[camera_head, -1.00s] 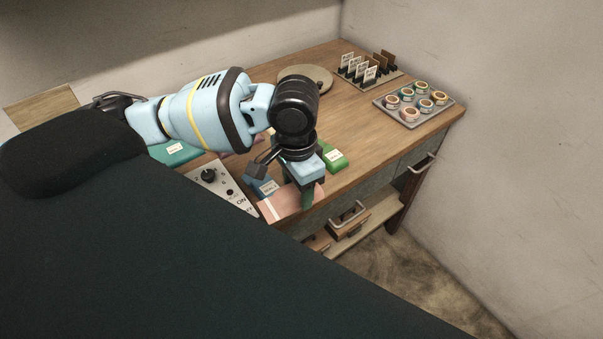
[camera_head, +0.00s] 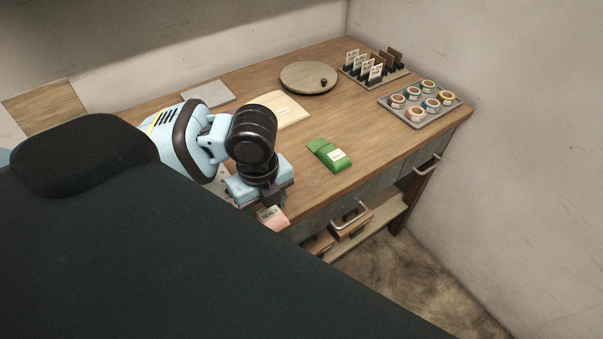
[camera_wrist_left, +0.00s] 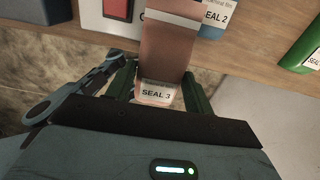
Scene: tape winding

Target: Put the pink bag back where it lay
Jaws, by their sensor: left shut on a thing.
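The pink bag (camera_head: 272,216), labelled SEAL 3, is in my left gripper (camera_head: 268,199) at the front edge of the wooden table, mostly hidden by the gripper and my dark body. In the left wrist view the bag (camera_wrist_left: 172,48) runs between the two green fingers of the gripper (camera_wrist_left: 158,82), its label end toward the camera. The fingers are shut on it. Below that end the floor shows, past the table edge. My right gripper is in neither view.
A green bag (camera_head: 327,154) lies right of my left arm. A blue bag (camera_wrist_left: 220,16) labelled SEAL 2 and a red switch (camera_wrist_left: 118,9) are close beyond the pink bag.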

